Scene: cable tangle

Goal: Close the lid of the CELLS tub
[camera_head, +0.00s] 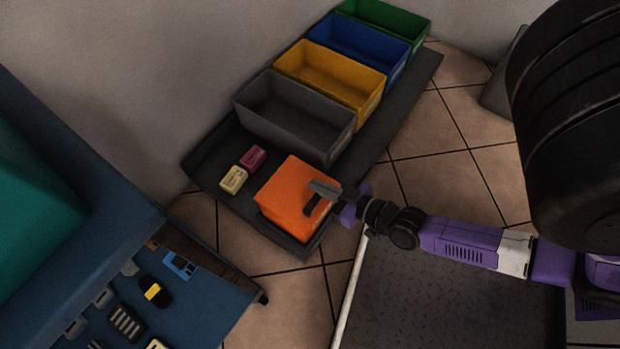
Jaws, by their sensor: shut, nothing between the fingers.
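An orange tub (287,195) stands at the near end of a low dark shelf. Its top shows as a flat orange surface, so its lid appears down over it. No label can be read on it, so I cannot tell from lettering that it is the CELLS tub. My gripper (314,197) is shut and empty, at the right part of the orange top. I cannot tell whether it touches the lid or hovers just above it. My gripper hides part of the tub's right edge.
Grey (296,115), yellow (331,77), blue (360,46) and green (387,22) open bins line the dark shelf (205,165). A cream block (233,180) and a pink block (252,157) lie left of the tub. A blue bench (215,300) with small items is lower left.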

